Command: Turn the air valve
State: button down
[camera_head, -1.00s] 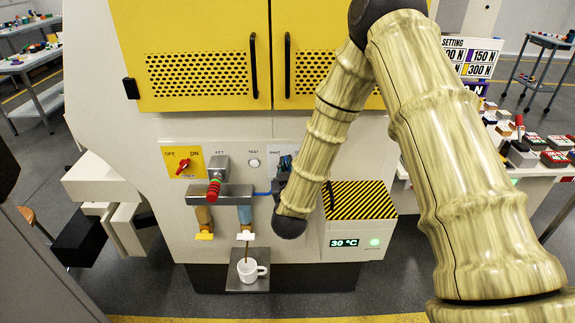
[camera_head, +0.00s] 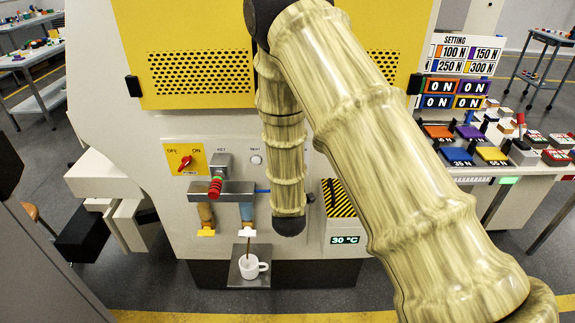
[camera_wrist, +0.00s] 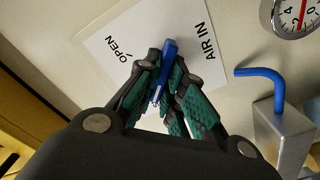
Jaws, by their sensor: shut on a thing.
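The air valve's blue handle (camera_wrist: 169,50) shows in the wrist view, in front of a white plate (camera_wrist: 145,30) printed "OPEN" and "AIR IN". My gripper (camera_wrist: 163,85) has its dark, green-padded fingers closed around the handle. The handle's top end sticks out past the fingertips; the fingers hide part of the rest. The handle's tip lies to the right of the "OPEN" lettering. In the head view my arm covers both the valve and the gripper.
A round gauge (camera_wrist: 295,14), a bent blue hose (camera_wrist: 262,76) and a metal block (camera_wrist: 282,140) are right of the gripper in the wrist view. The head view shows a red OFF/ON switch (camera_head: 185,163), a white cup (camera_head: 250,267) and a striped box (camera_head: 340,198).

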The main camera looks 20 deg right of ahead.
jog(key=shift+s+f, duration=0.1)
dwell(0.3)
jog(key=c, duration=1.5)
grip_release()
jog(key=shift+c, duration=0.2)
jog(key=v, duration=1.2)
